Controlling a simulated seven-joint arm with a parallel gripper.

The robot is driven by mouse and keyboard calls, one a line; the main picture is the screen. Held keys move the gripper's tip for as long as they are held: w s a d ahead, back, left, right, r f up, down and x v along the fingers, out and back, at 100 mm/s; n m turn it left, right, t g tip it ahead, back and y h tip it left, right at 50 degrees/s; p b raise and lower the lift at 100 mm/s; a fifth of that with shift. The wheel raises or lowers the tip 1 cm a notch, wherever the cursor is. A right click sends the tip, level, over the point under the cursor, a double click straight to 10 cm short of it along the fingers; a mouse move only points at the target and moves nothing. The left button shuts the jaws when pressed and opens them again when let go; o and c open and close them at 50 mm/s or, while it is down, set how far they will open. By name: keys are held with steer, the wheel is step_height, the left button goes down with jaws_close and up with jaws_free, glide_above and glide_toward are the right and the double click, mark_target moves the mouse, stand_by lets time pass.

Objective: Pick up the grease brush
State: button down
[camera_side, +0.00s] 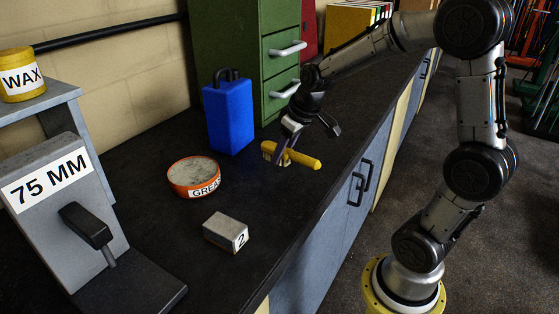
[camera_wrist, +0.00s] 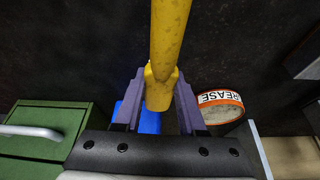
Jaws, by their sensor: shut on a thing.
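The grease brush (camera_side: 303,160) is the yellow-handled thing at the middle of the bench in the side view. Its handle points right and a pale end shows at the left. My gripper (camera_side: 279,156) comes down over its left part and is shut on it. In the wrist view the yellow grease brush (camera_wrist: 168,40) runs up from between the two purple-grey fingers of my gripper (camera_wrist: 158,92). I cannot tell whether the brush touches the bench. An orange round tin of grease (camera_side: 194,177) stands left of the brush; the tin also shows in the wrist view (camera_wrist: 221,98).
A blue block-like can (camera_side: 229,117) and a green drawer cabinet (camera_side: 224,45) stand behind. A grey block marked 2 (camera_side: 226,232) lies in front. A grey 75 MM stand (camera_side: 52,200) and a yellow wax tin (camera_side: 22,75) are at left. Bare dark bench lies between.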

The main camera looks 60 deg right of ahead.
mark_target(287, 153)
steer(key=s+r, duration=0.1)
steer(key=r, duration=0.1)
steer(key=s+a+r, duration=0.1)
steer(key=s+r, duration=0.1)
steer(key=shift+r, duration=0.2)
steer(key=s+a+r, duration=0.2)
steer(key=s+r, duration=0.2)
steer(key=s, duration=0.5)
steer(key=shift+a, duration=0.3)
